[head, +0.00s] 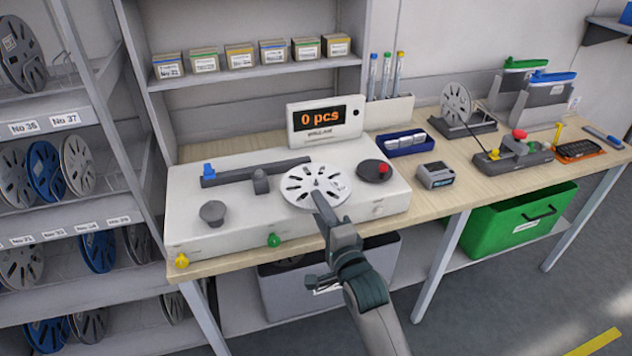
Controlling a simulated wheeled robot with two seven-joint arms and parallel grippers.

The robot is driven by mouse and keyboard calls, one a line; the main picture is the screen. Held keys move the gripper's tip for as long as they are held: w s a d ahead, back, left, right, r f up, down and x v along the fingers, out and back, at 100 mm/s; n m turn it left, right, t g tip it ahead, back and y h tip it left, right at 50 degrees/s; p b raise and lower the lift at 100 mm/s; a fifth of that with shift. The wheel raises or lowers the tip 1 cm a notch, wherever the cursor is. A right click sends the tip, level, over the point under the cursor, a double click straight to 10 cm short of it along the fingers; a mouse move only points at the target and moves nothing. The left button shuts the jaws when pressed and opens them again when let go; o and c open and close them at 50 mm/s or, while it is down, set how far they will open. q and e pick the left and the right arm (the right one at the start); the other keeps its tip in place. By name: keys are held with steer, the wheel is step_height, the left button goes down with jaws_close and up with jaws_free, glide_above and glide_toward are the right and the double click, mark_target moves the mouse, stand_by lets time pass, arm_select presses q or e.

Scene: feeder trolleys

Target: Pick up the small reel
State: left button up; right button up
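A small white reel (301,184) with dark slots lies flat on the white counting machine (235,233), near its middle. Another light reel (456,102) stands upright on a dark stand at the back right of the bench. My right gripper (319,197) reaches in from below, with its fingers at the near edge and middle of the flat reel, covering part of it. I cannot tell whether the fingers touch or grip the reel. My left gripper is not in view.
A display (325,120) reading "0 pcs" stands behind the machine. A dark knob disc (374,172), a dark bar (256,171) and a small grey printer-like box (434,175) are nearby. Reel shelves (60,118) stand at left. A green crate (520,217) and a grey bin (300,298) are under the bench.

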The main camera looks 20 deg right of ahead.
steer(key=shift+w, duration=0.5)
jaws_close()
steer(key=shift+r, duration=0.1)
